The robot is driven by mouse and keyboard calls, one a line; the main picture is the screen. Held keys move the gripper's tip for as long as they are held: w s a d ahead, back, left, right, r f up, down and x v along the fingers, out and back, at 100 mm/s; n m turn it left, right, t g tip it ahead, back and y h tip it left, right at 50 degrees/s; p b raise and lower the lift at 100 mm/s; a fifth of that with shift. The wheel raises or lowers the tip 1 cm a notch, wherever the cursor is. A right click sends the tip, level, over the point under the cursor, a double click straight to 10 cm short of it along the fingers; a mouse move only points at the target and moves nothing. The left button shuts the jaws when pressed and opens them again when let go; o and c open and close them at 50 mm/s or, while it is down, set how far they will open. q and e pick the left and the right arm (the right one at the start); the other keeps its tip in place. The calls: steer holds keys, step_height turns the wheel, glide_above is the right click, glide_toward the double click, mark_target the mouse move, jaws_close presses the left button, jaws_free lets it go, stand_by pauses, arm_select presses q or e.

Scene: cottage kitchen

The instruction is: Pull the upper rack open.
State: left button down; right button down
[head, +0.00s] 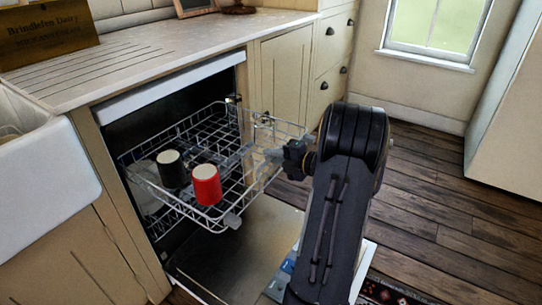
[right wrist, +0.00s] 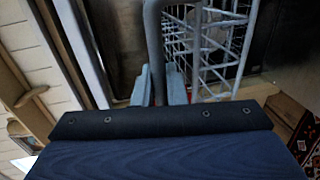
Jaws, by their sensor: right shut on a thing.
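The upper rack (head: 235,172) is a light grey wire basket sticking well out of the dishwasher, above the lowered door (head: 245,255). A black cup (head: 172,170) and a red cup (head: 206,185) stand upside down or upright in it; I cannot tell which. My right gripper (head: 273,155) is at the rack's front edge, shut on it. In the right wrist view the fingers (right wrist: 156,88) sit around a grey bar of the rack (right wrist: 154,45), with the wire grid (right wrist: 210,45) beside it. My left gripper is not in view.
A pale dish (head: 145,195) shows at the rack's left side. The worktop (head: 150,55) runs above the dishwasher, with a white sink (head: 40,175) at left. Drawers (head: 332,50) stand behind. Wooden floor (head: 440,210) is open at right, with a patterned rug (head: 395,292) near the front.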

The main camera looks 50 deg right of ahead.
steer(key=c, duration=1.6)
jaws_free()
steer(key=p+v, duration=0.1)
steer(key=v, duration=0.6)
steer(key=shift+s+p, duration=0.35)
steer(key=shift+w+r, duration=0.1)
